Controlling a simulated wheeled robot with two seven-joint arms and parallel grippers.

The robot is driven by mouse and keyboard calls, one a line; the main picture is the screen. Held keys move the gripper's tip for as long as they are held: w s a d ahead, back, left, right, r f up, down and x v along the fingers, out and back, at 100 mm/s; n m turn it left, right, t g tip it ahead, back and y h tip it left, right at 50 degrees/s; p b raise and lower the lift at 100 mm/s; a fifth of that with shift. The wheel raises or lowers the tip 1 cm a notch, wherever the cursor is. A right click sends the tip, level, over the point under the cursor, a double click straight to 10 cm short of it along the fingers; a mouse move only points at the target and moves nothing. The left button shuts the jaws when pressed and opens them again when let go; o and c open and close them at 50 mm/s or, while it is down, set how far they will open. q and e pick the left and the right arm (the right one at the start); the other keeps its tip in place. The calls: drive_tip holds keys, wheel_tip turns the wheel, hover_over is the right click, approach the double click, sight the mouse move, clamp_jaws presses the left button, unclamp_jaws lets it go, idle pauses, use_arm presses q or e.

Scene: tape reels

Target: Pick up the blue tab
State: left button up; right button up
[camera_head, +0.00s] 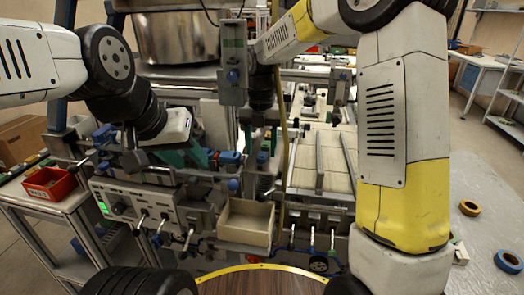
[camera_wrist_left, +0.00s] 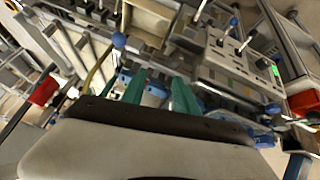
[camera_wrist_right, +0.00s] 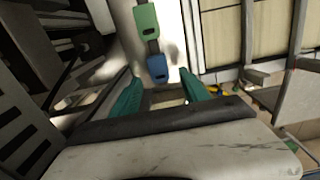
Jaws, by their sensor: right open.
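In the right wrist view a blue tab (camera_wrist_right: 157,68) hangs below a green tab (camera_wrist_right: 147,20) on a dark strip, in front of a shiny metal surface. My right gripper (camera_wrist_right: 160,84) is open, its teal fingers on either side of the blue tab's lower end. I cannot tell whether the tab is between the fingers or just beyond them; no grip shows. In the head view I cannot clearly make out the right fingertips. My left gripper (camera_head: 190,153) is open above the machine's front, with its teal fingers apart; they also show in the left wrist view (camera_wrist_left: 160,90).
A beige open bin (camera_head: 247,223) sits on the machine's front beside a control panel (camera_head: 140,212) with levers. A red bin (camera_head: 47,183) is on the left bench. A metal drum (camera_head: 178,37) stands behind. Tape rolls (camera_head: 469,208) lie on the right floor.

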drive_tip(key=shift+f, duration=0.95)
drive_tip(key=shift+c, duration=0.4)
clamp_jaws()
drive_tip(key=shift+r, duration=0.1)
